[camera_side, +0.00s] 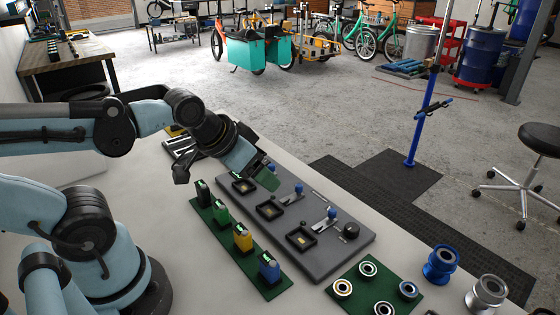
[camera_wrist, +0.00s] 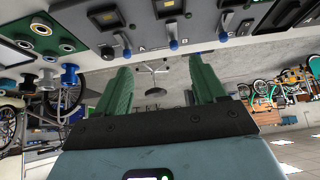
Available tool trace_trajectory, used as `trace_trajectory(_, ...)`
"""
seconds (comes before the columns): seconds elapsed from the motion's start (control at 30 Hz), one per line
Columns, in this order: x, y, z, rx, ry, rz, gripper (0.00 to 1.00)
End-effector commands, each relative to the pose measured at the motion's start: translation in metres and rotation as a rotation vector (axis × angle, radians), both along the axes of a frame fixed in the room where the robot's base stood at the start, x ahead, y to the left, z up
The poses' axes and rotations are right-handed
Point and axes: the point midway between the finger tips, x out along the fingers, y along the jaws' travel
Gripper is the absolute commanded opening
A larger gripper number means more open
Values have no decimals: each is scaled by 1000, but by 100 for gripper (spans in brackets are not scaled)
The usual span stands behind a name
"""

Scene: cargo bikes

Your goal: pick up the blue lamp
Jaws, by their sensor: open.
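The blue lamp (camera_side: 268,267) stands upright at the near end of a dark green strip (camera_side: 250,262) in the side view. A yellow lamp (camera_side: 242,237), a green lamp (camera_side: 221,213) and a black lamp (camera_side: 203,193) stand in a row behind it. My gripper (camera_side: 266,176) has green fingers and is above the far end of the grey fixture plate, well away from the blue lamp, up and behind it. In the wrist view my gripper (camera_wrist: 158,66) is open, with nothing between its fingers. I cannot make out the blue lamp in the wrist view.
The grey fixture plate (camera_side: 325,262) with blue-knobbed clamps lies right of the lamp strip. A green mat (camera_side: 352,284) with several ring parts is at the front right, beside a blue spool (camera_side: 440,264) and a silver spool (camera_side: 487,294). Bench surface left of the strip is bare.

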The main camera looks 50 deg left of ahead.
Motion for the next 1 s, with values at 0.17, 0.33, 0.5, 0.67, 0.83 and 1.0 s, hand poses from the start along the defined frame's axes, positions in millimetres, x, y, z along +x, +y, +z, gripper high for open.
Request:
trace_trajectory(0.17, -2, -15, 0, -24, 67, -15, 70)
trace_trajectory(0.33, -18, -61, 1, -60, 305, -34, 70)
trace_trajectory(0.5, -40, -96, 6, -33, 522, -21, 70)
trace_trajectory(0.67, -52, -108, 8, -3, 614, -3, 70)
trace_trajectory(0.83, -53, -109, -5, 2, 624, 1, 70)
trace_trajectory(1.0, -53, -109, -26, 1, 622, 1, 70)
